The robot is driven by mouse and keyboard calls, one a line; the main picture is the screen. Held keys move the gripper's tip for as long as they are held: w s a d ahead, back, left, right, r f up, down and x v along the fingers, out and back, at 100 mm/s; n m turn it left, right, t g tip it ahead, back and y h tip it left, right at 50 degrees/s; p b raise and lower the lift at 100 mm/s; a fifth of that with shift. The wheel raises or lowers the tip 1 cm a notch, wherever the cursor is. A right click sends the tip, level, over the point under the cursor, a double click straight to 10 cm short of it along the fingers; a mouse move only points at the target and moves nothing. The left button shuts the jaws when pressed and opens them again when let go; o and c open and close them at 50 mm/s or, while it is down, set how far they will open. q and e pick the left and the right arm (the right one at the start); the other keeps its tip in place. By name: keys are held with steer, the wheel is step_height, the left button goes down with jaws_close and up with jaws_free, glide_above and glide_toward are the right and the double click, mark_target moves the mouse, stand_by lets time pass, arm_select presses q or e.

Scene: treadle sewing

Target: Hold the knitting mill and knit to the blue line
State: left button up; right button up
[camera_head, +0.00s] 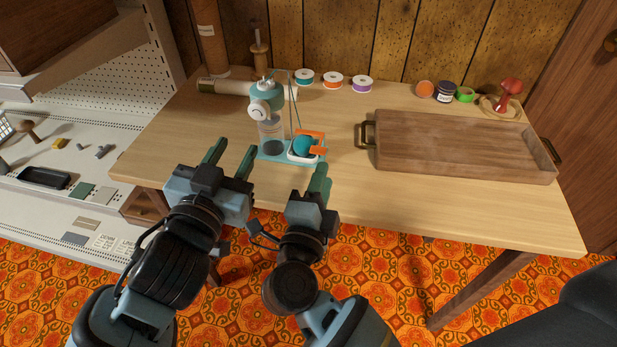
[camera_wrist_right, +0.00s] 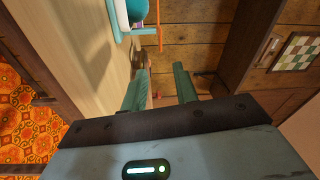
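The knitting mill (camera_head: 265,101) stands on the wooden table, with a teal and white head above a clear cylinder (camera_head: 271,131) and a teal base. A teal ball (camera_head: 302,146) sits in a white holder at its right, with orange parts beside it; the ball also shows at the top of the right wrist view (camera_wrist_right: 136,10). I cannot make out a blue line. My left gripper (camera_head: 230,160) is open and empty, in front and left of the mill. My right gripper (camera_head: 320,182) is in front of the ball holder; the right wrist view shows its fingers (camera_wrist_right: 163,90) apart, with nothing between them.
A wooden tray (camera_head: 455,145) with dark handles takes up the table's right side. Small spools (camera_head: 333,80) and jars stand along the back. A brown roll (camera_head: 208,38) stands behind the mill. Bare tabletop lies between mill and tray. A white pegboard bench is at left.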

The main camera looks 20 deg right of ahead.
mark_target(317, 149)
steer(key=shift+w+a+r+m+y, duration=0.15)
steer(key=shift+w+a+m+y, duration=0.1)
steer(key=shift+a+m+y, duration=0.25)
steer(key=shift+w+a+r+m+y, duration=0.15)
steer(key=shift+w+a+m+y, duration=0.15)
steer(key=shift+a, duration=0.3)
steer(key=shift+x, duration=3.85)
steer(key=shift+c, duration=0.3)
jaws_close()
